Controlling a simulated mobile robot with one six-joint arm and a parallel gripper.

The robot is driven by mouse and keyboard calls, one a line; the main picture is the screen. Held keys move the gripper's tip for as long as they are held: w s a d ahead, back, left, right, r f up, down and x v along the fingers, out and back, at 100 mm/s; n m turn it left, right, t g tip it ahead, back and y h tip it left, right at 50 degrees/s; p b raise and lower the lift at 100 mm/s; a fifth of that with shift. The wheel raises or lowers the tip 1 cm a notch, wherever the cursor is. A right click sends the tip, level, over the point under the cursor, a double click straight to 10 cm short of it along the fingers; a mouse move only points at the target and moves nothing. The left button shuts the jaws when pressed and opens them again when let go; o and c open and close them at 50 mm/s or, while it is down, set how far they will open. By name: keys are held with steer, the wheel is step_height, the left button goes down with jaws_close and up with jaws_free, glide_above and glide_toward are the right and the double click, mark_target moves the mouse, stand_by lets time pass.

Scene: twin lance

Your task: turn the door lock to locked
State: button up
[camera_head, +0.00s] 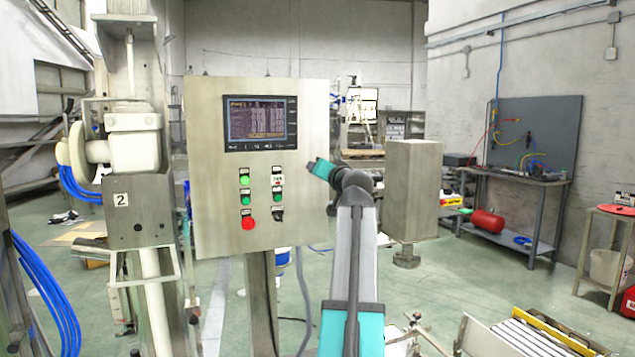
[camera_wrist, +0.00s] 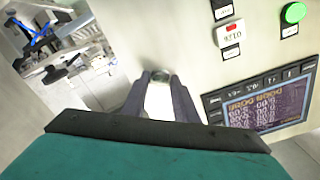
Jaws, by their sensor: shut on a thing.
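The grey control panel (camera_head: 215,210) stands upright in the middle of the head view; its face also shows in the wrist view (camera_wrist: 190,45). My gripper (camera_head: 311,165) reaches the right side of the panel's face. In the wrist view, its two dark fingers (camera_wrist: 160,82) are shut on a small round greenish-grey piece (camera_wrist: 159,96) at the panel, which looks like the door lock. The fingers hide most of it, and in the head view it is hidden. I cannot tell which way the lock is turned.
The panel carries a screen (camera_head: 261,122), a red button (camera_head: 248,224), green buttons (camera_head: 245,180) and a black switch (camera_head: 278,215). A metal box (camera_head: 413,190) stands right of my arm. A white-and-grey machine (camera_head: 135,160) stands left. A workbench (camera_head: 512,180) is farther back right.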

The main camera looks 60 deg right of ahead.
steer(key=shift+r+n+b, duration=0.1)
steer(key=shift+n+b, duration=2.85)
steer(key=shift+n, duration=0.15)
steer(key=o, duration=1.1)
steer(key=shift+c, duration=0.2)
steer(key=shift+s+a, duration=0.1)
steer(key=v, duration=1.3)
steer(key=shift+s+a+p, duration=0.2)
steer(key=shift+a+p, duration=0.05)
steer(key=shift+p, duration=0.1)
